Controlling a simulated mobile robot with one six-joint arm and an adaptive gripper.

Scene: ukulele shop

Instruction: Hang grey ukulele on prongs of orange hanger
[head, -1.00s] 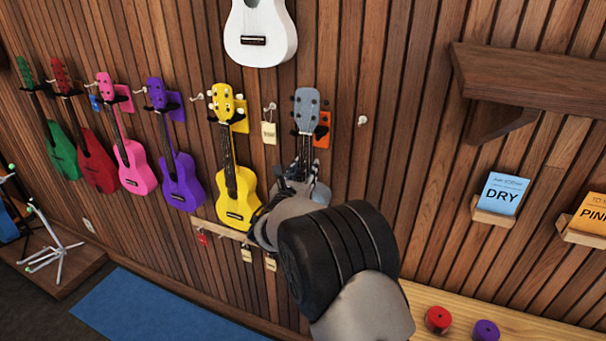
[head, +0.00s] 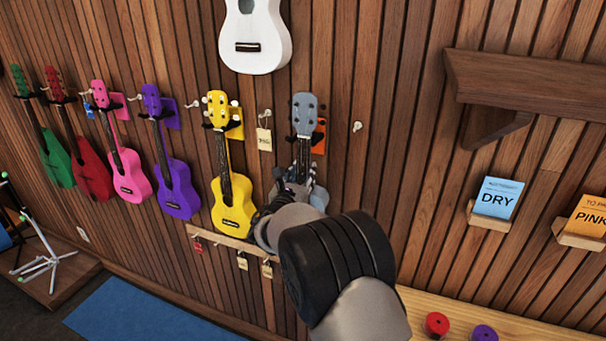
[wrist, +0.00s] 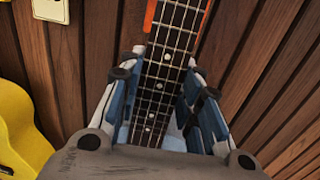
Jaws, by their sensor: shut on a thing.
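The grey ukulele (head: 305,115) is upright against the slatted wall, its headstock in front of the orange hanger (head: 320,136). Most of its body is hidden behind my arm in the head view. My gripper (head: 303,168) is shut on the ukulele's neck; in the wrist view the fingers (wrist: 163,95) stand on both sides of the dark fretboard (wrist: 170,50). A strip of the orange hanger also shows beside the neck in the wrist view (wrist: 150,14). A dark prong shows near the base of the headstock, but I cannot tell whether the headstock rests on the prongs.
A yellow ukulele (head: 233,200) hangs close on the left, with purple (head: 178,185), pink, red and green ones beyond. A white ukulele (head: 255,45) hangs above. A tag (head: 264,139) hangs between yellow and grey. A wooden shelf (head: 530,80) juts out at right; the wall between is mostly clear.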

